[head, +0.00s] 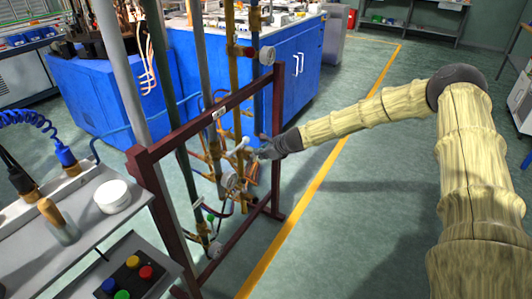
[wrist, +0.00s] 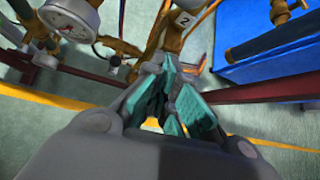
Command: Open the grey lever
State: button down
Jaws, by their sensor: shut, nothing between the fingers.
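A pale grey lever (head: 239,146) sits on the brass pipework in the middle of the dark red frame, slanting up to the right. My gripper (head: 259,153) is just right of the lever, reaching in from the right. I cannot tell whether they touch. In the wrist view the gripper (wrist: 172,92) shows its teal finger pads, shut with nothing held. I cannot make out the lever clearly in the wrist view.
The dark red frame (head: 279,130) surrounds the pipes, with its right post near my gripper. A blue cabinet (head: 232,80) stands behind. A button box (head: 133,277) is at the lower left. Floor is clear beyond the yellow line (head: 318,180).

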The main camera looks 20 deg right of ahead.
aim_at(238, 147)
jog(key=shift+w+a+r+p, duration=0.4)
jog(key=shift+a+r, duration=0.15)
jog(key=shift+r, duration=0.1)
jog(key=shift+w+a+r+p, duration=0.25)
jog(key=shift+w+a+r, duration=0.2)
jog(key=shift+r, duration=0.2)
jog(key=shift+s, duration=0.1)
jog(key=shift+a, duration=0.1)
